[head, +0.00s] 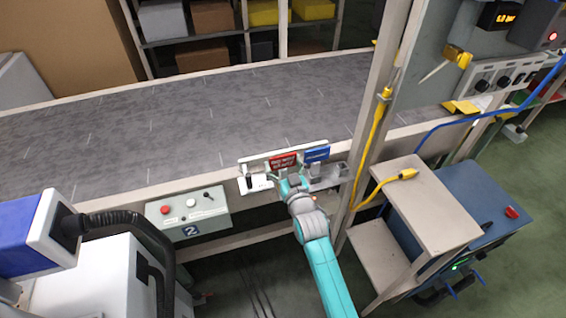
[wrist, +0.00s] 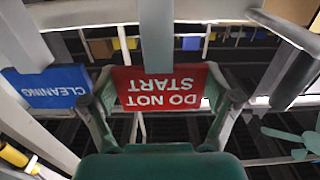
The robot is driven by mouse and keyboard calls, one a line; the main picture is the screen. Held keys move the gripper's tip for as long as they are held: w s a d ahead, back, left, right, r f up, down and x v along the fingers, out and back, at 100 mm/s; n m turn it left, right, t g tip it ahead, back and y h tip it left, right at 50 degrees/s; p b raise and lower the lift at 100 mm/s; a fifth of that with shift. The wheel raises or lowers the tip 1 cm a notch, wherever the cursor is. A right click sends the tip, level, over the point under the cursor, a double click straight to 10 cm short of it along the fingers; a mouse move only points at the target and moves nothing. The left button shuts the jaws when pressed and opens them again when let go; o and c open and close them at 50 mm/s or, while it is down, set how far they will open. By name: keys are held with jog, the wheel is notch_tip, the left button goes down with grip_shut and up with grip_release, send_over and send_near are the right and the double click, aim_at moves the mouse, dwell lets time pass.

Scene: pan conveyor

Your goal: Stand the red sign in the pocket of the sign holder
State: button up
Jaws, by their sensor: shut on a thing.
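The red sign (head: 283,160) reads DO NOT START and shows upside down in the wrist view (wrist: 158,92). My gripper (head: 290,185) is shut on it, with a finger at each side edge in the wrist view (wrist: 165,105). The sign holder (head: 258,163) is a pale rack on the conveyor's near side. In the wrist view, a grey upright strip of the holder (wrist: 156,35) overlaps the sign's lower part, so the sign stands behind it. Whether its bottom edge rests on the pocket floor is hidden.
A blue CLEANING sign (head: 317,154) stands in the holder just right of the red one; it also shows in the wrist view (wrist: 48,88). A control box (head: 188,213) hangs left of the holder. A pale post (head: 375,125) rises on the right, near a shelf cart (head: 425,195).

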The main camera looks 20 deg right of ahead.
jog(key=shift+f, duration=0.15)
jog(key=o, duration=1)
jog(key=shift+c, duration=0.2)
jog(key=shift+f, duration=0.1)
jog(key=s, duration=1.2)
